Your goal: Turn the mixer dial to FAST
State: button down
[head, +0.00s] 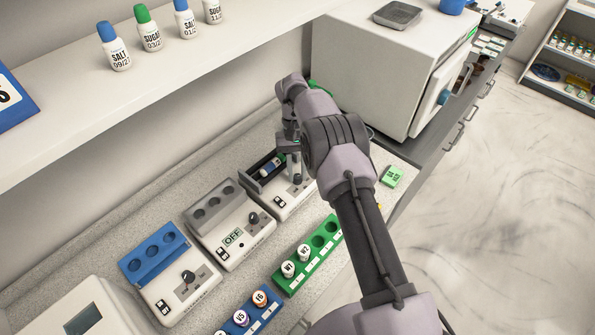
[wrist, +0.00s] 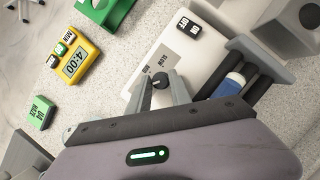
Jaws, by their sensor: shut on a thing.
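The mixer (head: 276,208) is a white box with dark rollers on its top, farthest right in the row of small devices on the counter. It also shows in the wrist view (wrist: 192,62), with a vial with a blue cap (wrist: 233,83) lying between the rollers. Its dark dial (wrist: 160,81) sits between my fingertips. My gripper (wrist: 159,93) is shut on the dial, pointing down at the mixer; in the head view my gripper (head: 296,178) covers most of the dial.
A grey-topped device (head: 232,232) marked OFF and a blue-topped device (head: 168,283) stand to the left. A green rack (head: 310,262) and blue rack (head: 258,316) lie in front. A large white appliance (head: 375,65) stands behind. A yellow timer (wrist: 73,62) and green block (wrist: 41,112) are nearby.

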aim_at(297, 175)
jog(key=shift+f+n, duration=0.1)
jog(key=shift+n, duration=0.4)
jog(key=c, duration=1.2)
grip_release()
jog(key=r, duration=0.4)
jog(key=shift+s+p, duration=0.2)
jog(key=shift+p, duration=0.15)
jog(key=s+d, duration=0.1)
jog(key=s, duration=0.4)
jog(key=s+d, duration=0.1)
jog(key=s, duration=0.4)
jog(key=s+d+r, duration=0.1)
jog(key=s, duration=0.4)
jog(key=shift+s, duration=0.2)
